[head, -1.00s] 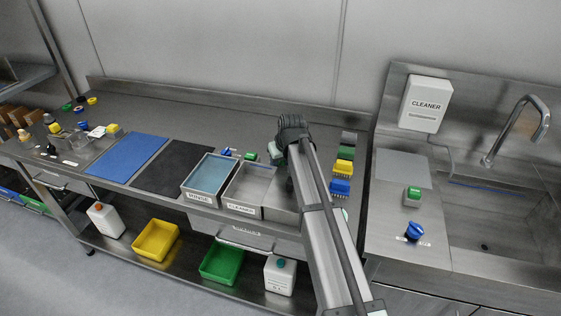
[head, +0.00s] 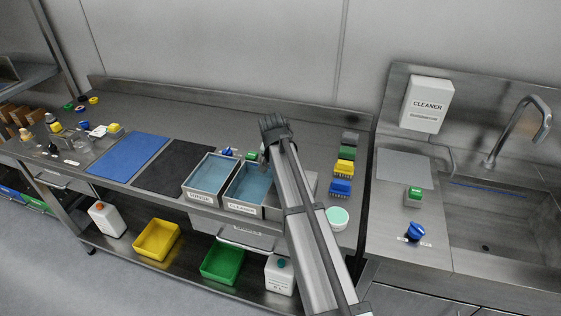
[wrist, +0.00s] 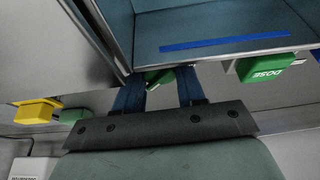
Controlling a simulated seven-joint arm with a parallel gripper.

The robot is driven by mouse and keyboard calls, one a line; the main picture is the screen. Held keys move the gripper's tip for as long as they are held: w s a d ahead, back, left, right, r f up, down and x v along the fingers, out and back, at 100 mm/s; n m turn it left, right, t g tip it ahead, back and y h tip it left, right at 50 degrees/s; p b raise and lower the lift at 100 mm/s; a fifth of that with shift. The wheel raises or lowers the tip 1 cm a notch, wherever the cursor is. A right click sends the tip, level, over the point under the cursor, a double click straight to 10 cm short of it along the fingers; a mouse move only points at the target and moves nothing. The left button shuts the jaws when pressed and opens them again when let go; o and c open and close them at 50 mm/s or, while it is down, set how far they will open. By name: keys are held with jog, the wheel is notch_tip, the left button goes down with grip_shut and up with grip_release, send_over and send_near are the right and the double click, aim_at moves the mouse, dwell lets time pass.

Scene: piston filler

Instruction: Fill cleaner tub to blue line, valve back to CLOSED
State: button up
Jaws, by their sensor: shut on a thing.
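The grey cleaner tub (head: 231,206), with a CLEANER label on its front, stands on the counter in the head view and shows blue liquid inside. In the wrist view a tub wall carries a blue line (wrist: 225,40) near its rim; I cannot tell how the liquid stands against it. A green DOSE button (wrist: 265,67) is beside the tub. My gripper (wrist: 158,88) is shut on a small green part (wrist: 155,77) just outside the tub's rim; I cannot tell which part. In the head view my arm hides it. A valve marking CLOSED is not readable.
The rinse tub (head: 197,197) stands left of the cleaner tub. A blue knob (head: 227,152) is behind the tubs. Yellow (head: 344,168) and blue (head: 340,187) brushes and a round white-green pot (head: 338,217) are to the right.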

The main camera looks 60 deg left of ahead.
jog(key=shift+m, duration=0.3)
jog(key=o, duration=0.8)
jog(key=v, duration=1.4)
jog(key=shift+a, duration=0.15)
jog(key=shift+f, duration=0.1)
